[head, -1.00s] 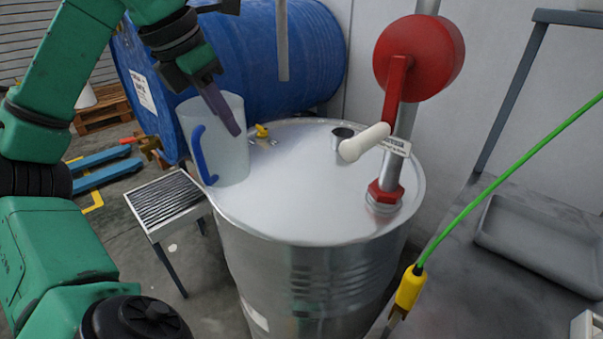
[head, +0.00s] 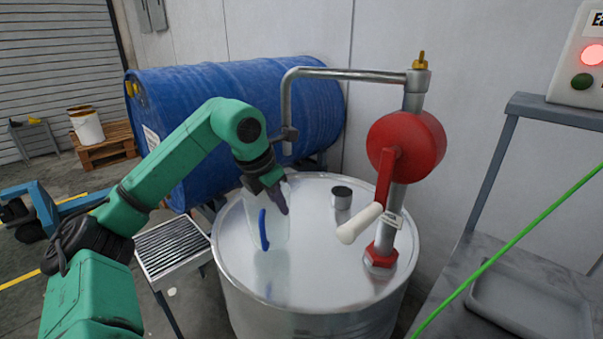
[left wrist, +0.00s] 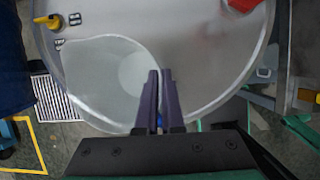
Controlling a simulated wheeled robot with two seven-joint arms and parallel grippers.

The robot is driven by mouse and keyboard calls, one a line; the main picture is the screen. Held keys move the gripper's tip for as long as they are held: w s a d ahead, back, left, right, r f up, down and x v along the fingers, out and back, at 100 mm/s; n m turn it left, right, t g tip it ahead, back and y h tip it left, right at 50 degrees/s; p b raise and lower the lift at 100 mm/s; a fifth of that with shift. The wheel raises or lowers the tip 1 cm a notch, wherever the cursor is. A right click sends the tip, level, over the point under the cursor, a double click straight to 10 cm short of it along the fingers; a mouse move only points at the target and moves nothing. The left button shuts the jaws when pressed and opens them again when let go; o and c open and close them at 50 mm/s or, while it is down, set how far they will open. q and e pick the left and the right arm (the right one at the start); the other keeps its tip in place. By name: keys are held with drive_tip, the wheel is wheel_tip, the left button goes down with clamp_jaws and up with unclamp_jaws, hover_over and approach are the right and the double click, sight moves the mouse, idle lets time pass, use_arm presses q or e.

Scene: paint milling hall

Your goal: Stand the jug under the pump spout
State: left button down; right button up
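The jug (head: 276,236) is translucent with a blue handle facing me. It appears upright over the left part of the steel drum's top (head: 320,262); whether its base touches the top is unclear. My left gripper (head: 277,198) comes from above with its purple fingers at the jug's right rim. In the left wrist view the jug's wall (left wrist: 95,75) runs between the nearly closed fingers (left wrist: 160,100). The pump (head: 404,145) has a grey spout pipe whose downward end (head: 287,147) shows just above my gripper in the picture. My right gripper is not in view.
The red pump body has a white-gripped crank (head: 360,222) over the drum's right side. A short metal cap (head: 342,198) stands on the drum top. A blue barrel (head: 225,100) lies behind. A slatted stand (head: 173,245) is at left, a grey bench (head: 470,265) at right.

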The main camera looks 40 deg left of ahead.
use_arm(q)
drive_tip(key=w+f+p, duration=0.3)
drive_tip(key=w+p, duration=0.2)
drive_tip(key=w, duration=0.2)
drive_tip(key=shift+w+f, duration=0.15)
drive_tip(key=shift+f, duration=0.15)
drive_tip(key=c, duration=1)
unclamp_jaws()
drive_tip(key=shift+c, duration=0.2)
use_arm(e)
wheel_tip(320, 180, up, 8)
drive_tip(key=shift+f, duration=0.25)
use_arm(q)
drive_tip(key=v, duration=1.2)
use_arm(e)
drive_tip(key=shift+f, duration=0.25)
